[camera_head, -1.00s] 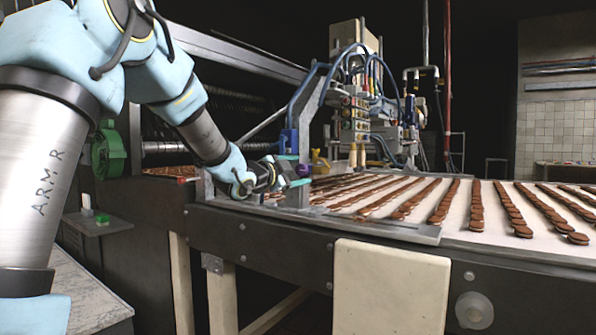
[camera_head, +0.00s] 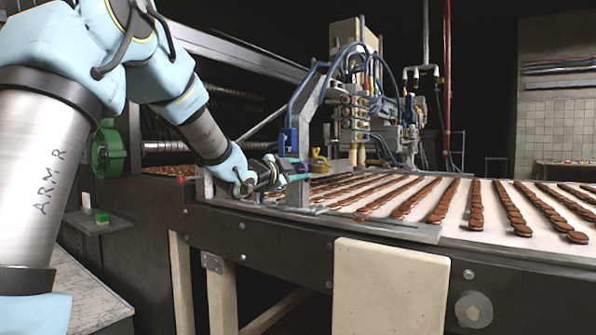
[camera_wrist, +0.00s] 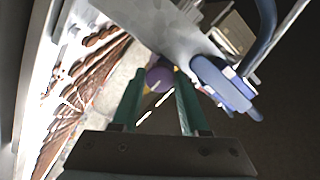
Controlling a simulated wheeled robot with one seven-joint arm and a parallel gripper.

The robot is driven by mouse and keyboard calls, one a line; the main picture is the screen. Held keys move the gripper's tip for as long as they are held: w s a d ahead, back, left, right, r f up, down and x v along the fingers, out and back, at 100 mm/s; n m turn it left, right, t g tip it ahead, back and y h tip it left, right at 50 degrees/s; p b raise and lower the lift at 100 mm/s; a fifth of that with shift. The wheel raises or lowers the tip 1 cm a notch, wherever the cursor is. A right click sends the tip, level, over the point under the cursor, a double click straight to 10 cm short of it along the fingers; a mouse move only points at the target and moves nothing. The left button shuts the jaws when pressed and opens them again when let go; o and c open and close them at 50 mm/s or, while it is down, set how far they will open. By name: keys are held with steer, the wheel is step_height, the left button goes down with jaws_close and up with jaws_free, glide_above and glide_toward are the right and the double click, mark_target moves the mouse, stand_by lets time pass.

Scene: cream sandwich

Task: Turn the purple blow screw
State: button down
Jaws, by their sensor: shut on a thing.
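The purple blow screw (camera_wrist: 159,77) shows in the wrist view as a rounded purple knob between my teal fingertips. My gripper (camera_wrist: 160,86) is shut on it, with one finger on each side. In the head view my gripper (camera_head: 298,172) reaches the grey metal upright (camera_head: 298,197) at the near left edge of the conveyor. The screw is too small and too covered by the fingers to make out clearly there.
Rows of brown biscuits lie on the white conveyor belt (camera_head: 484,216) to the right. A blue clamp (camera_head: 288,141) sits on the upright just above my gripper; its blue handle also shows in the wrist view (camera_wrist: 222,84). A nozzle machine (camera_head: 356,110) stands behind.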

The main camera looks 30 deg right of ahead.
steer(key=shift+n, duration=0.3)
steer(key=n+p, duration=0.3)
steer(key=n, duration=0.2)
steer(key=shift+r, duration=0.1)
steer(key=n+p, duration=0.3)
steer(key=n, duration=0.3)
steer(key=shift+n+p, duration=0.35)
steer(key=shift+n, duration=0.05)
steer(key=n+p, duration=0.4)
steer(key=n, duration=0.2)
steer(key=n+p, duration=0.3)
steer(key=n, duration=0.2)
steer(key=shift+n, duration=0.3)
steer(key=shift+c, duration=2.1)
jaws_free()
